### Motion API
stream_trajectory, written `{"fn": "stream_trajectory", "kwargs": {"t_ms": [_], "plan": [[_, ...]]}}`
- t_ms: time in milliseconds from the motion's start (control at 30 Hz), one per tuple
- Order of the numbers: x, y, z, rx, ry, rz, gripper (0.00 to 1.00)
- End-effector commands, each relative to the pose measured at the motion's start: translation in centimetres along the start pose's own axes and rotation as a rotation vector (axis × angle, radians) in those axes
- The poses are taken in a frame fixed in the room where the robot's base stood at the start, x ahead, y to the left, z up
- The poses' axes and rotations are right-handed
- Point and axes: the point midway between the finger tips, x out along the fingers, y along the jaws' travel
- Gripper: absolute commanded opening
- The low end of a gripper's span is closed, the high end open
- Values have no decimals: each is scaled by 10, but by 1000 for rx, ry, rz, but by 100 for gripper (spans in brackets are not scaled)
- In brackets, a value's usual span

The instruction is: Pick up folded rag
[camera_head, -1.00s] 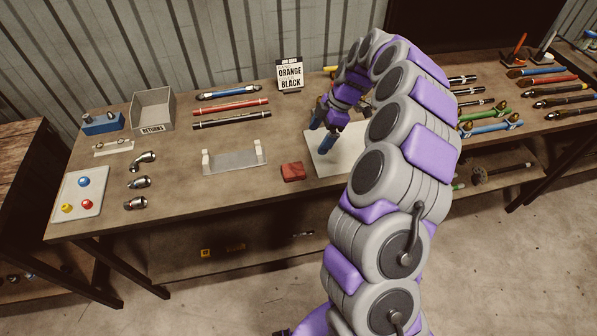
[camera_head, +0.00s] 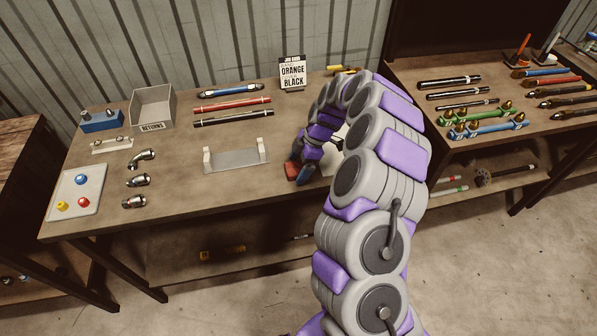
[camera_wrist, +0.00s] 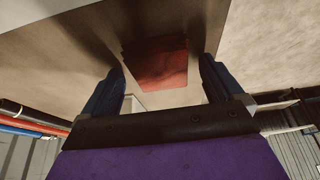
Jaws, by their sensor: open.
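The folded rag (camera_head: 291,170) is red and lies on the bench near its front edge, partly hidden by my gripper in the head view. In the wrist view the rag (camera_wrist: 156,62) shows ahead of my fingers, across the gap between them. My gripper (camera_wrist: 160,85) is open, with one blue finger to each side and nothing between them. In the head view my gripper (camera_head: 303,174) is low over the bench, right beside the rag. Whether a finger touches the rag cannot be told.
A pale metal bracket (camera_head: 236,158) stands left of the rag. A white sheet (camera_head: 330,165) lies partly behind my arm. Hoses (camera_head: 232,111), a returns bin (camera_head: 152,109) and a job card (camera_head: 292,74) are farther back. Bare bench lies between the bracket and the hoses.

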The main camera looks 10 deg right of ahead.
Motion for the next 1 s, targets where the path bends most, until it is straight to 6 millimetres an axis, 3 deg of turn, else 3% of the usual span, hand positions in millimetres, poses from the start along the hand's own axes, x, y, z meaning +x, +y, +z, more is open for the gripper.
{"fn": "stream_trajectory", "kwargs": {"t_ms": [233, 900, 1000], "plan": [[0, 0, 6, 2, 7, 2, 94], [1, 0, 3, 0, 4, 1, 29], [0, 1, 5, 2, 6, 2, 29]]}}
